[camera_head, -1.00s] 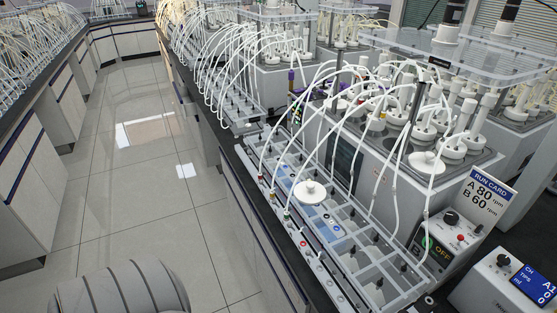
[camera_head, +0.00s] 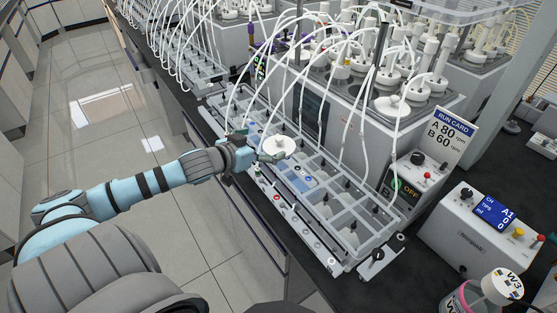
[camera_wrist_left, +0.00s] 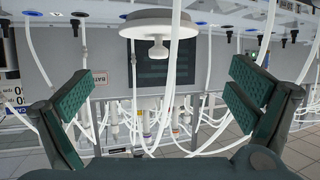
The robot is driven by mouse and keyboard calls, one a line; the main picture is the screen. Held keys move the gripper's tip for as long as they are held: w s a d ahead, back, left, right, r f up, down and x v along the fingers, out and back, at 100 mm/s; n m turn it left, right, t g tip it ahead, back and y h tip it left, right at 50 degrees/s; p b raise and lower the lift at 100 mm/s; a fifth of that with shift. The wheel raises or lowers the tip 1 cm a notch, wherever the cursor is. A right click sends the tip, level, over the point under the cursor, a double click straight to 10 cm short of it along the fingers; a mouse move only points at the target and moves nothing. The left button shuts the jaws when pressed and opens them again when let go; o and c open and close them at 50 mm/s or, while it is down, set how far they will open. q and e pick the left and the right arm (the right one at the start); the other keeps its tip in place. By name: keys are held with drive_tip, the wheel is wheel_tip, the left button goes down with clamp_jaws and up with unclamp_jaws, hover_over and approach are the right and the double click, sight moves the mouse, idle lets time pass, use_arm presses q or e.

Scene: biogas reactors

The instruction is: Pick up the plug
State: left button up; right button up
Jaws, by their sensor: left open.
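The plug (camera_head: 278,147) is a white round disc with a small knob. In the head view it sits over the tray of clear compartments, at the tray's far left part. In the left wrist view the plug (camera_wrist_left: 158,48) is at the top middle, its disc edge-on and its knob pointing down the picture. My left gripper (camera_head: 258,152) is beside the plug, at its left in the head view. In the left wrist view its two green-padded fingers (camera_wrist_left: 160,105) are wide apart with nothing held between them. My right gripper is not in view.
White tubes arch from the tray (camera_head: 345,262) to the reactor, close around the plug. A similar white disc (camera_head: 392,107) sits on the reactor top. Floor is clear at left.

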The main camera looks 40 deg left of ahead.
sight(277, 140)
use_arm(q)
drive_tip(key=b+x, duration=0.1)
drive_tip(key=x, duration=0.6)
drive_tip(key=shift+w+d+b, duration=0.1)
drive_tip(key=shift+w+b, duration=0.25)
drive_tip(key=shift+b, duration=0.05)
drive_tip(key=shift+w+f, duration=0.1)
drive_tip(key=shift+w, duration=0.1)
drive_tip(key=shift+s, duration=0.15)
drive_tip(key=c, duration=1.9)
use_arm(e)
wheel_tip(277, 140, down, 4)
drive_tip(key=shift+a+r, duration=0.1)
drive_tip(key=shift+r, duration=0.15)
